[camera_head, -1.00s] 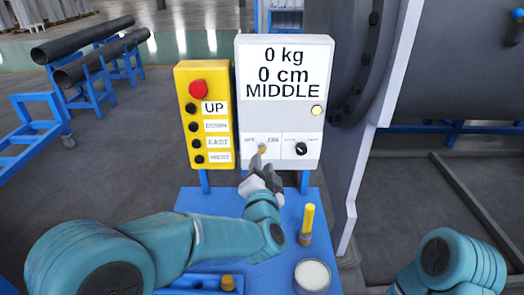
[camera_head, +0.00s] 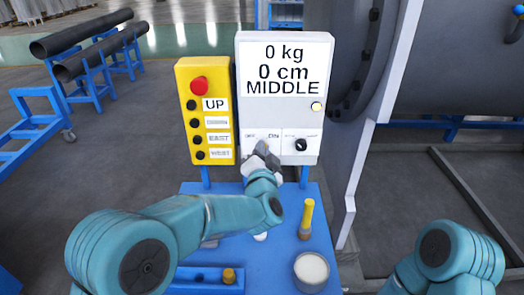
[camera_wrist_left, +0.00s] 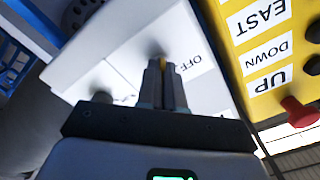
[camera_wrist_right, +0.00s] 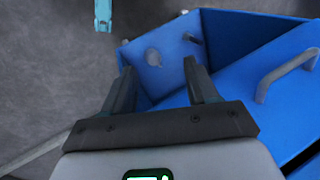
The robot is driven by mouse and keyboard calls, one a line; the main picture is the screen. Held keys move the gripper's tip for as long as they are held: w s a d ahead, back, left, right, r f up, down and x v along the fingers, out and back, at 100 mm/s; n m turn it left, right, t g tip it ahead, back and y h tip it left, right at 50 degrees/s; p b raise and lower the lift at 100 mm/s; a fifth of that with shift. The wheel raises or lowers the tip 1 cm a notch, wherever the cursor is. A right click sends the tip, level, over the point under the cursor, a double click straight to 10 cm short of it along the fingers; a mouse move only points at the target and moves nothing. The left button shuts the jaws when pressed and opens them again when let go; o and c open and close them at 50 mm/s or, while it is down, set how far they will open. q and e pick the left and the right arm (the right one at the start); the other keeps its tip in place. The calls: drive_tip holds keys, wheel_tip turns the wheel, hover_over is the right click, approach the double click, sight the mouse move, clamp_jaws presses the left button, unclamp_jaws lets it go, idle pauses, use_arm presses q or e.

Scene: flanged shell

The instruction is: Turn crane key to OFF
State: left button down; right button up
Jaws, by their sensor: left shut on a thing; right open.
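The white crane box (camera_head: 243,100) stands at the back of the blue stand, with a display reading 0 kg, 0 cm, MIDDLE. Its lower left carries a key switch between OFF and ON labels. My left gripper (camera_head: 263,150) reaches up to this switch and covers the key in the head view. In the left wrist view, the left gripper (camera_wrist_left: 165,72) is shut on the yellow key (camera_wrist_left: 163,62), close to the panel beside the OFF label (camera_wrist_left: 196,63). The key's exact angle is hidden. My right gripper (camera_wrist_right: 158,68) is open and empty.
A yellow button box (camera_head: 205,75) with a red knob is left of the crane box. A black selector knob (camera_head: 300,145) sits right of the key. A yellow-handled tool (camera_head: 307,216) and a white-topped cup (camera_head: 311,269) stand on the blue stand (camera_head: 285,217).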

use_arm(q)
drive_tip(key=shift+a+r+n+b, duration=0.1)
drive_tip(key=shift+n+b, duration=5.95)
drive_tip(key=shift+n, duration=2.85)
drive_tip(key=c, duration=1.3)
unclamp_jaws()
